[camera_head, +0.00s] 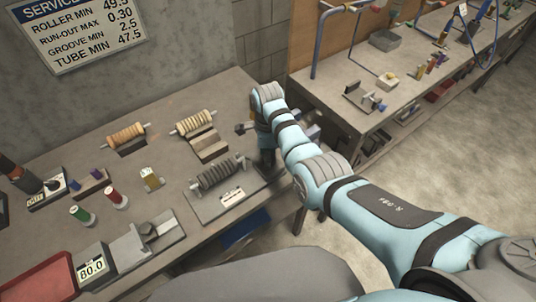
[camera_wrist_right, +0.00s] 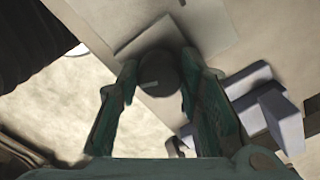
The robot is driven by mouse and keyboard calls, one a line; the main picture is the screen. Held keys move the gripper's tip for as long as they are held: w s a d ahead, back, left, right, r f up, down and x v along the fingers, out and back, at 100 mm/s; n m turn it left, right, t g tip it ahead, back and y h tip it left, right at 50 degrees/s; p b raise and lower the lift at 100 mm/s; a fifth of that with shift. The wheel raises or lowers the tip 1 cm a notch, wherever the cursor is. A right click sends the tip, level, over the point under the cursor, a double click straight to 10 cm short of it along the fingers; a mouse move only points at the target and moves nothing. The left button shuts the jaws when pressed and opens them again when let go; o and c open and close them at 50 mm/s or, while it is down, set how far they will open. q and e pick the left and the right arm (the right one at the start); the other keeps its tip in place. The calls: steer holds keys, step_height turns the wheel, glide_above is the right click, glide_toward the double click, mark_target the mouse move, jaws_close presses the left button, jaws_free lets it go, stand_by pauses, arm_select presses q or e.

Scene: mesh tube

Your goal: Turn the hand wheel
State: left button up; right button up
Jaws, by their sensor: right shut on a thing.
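In the head view my right gripper (camera_head: 265,155) is at the bench's right edge, beside the fixture (camera_head: 187,197) with the dark ribbed roller (camera_head: 218,174). There my arm and gripper hide the wheel. My left gripper is not in view.
Two tan ribbed rollers (camera_head: 126,135) (camera_head: 195,122) lie behind the fixture. Spools (camera_head: 115,198), a display reading 80.0 (camera_head: 92,268) and a red tray (camera_head: 40,282) are at the left. A second bench (camera_head: 330,85) with several tools stands at the right, with open floor beyond.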

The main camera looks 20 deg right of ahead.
steer(key=m, duration=0.3)
steer(key=shift+w+r+m, duration=0.1)
steer(key=shift+w+m, duration=0.05)
steer(key=shift+m, duration=2.05)
steer(key=o, duration=1.2)
steer(key=shift+c, duration=0.2)
step_height(320, 180, up, 7)
steer(key=shift+r, duration=0.2)
steer(key=shift+d, duration=0.1)
